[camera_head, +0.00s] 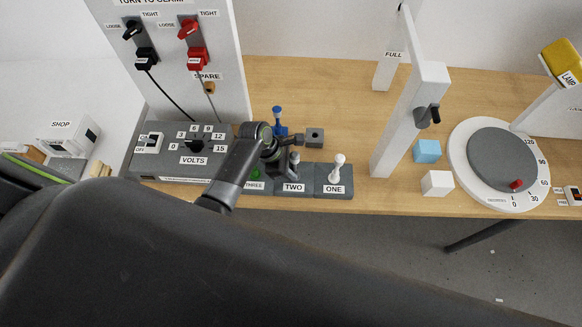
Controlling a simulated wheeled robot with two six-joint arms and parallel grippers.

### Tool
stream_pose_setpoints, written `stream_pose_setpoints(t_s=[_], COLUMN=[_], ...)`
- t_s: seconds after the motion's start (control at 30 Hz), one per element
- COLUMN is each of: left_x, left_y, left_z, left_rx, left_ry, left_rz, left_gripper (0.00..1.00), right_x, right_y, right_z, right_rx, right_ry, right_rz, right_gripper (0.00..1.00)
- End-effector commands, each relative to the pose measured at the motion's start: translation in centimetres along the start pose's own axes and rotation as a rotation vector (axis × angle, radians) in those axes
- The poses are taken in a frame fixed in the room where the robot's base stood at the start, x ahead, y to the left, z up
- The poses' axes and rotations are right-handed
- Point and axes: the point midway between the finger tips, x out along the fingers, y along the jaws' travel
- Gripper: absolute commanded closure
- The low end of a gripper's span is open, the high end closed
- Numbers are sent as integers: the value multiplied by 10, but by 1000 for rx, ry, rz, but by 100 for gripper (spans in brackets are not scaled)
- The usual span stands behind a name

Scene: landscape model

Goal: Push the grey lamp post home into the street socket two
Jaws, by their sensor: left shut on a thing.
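The street socket strip has grey blocks marked ONE, TWO and THREE. Street socket two (293,188) is the middle block. My left gripper (282,161) is just above and behind it, shut on the grey lamp post (295,160). The post looks roughly upright over the block; its foot is hard to see, so I cannot tell how deep it sits. A white lamp post (338,170) stands in socket one. Socket three (256,176) shows some green and is partly hidden by my left arm. My right gripper is not in view.
A blue post (279,121) and a dark grey block (314,138) stand just behind the gripper. The volts box (180,170) is to the left. A white upright frame (405,120), blue cube (427,151), white cube (437,183) and round dial (500,160) are to the right.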

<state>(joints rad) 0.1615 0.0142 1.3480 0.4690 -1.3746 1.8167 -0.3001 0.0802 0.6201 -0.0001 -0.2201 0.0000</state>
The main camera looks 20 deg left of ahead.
Motion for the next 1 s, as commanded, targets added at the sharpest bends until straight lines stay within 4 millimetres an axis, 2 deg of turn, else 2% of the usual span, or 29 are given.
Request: stream_pose_setpoints(t_s=[0.07,0.1,0.27,0.67,0.87,1.0], left_x=[2,2,1,-4,-30,-56], left_y=[0,0,0,0,0,1], left_z=[-1,-1,-1,-1,-2,-2], left_rx=[0,0,0,-1,1,2], left_ry=[0,0,0,1,1,1], left_rz=[0,1,0,0,3,4], left_gripper=[100,77,56,56,56,56], right_x=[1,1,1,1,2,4], right_y=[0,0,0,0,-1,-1], right_z=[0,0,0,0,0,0], right_rx=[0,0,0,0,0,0], right_ry=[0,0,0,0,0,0], right_rz=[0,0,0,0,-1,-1], right_gripper=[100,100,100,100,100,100])
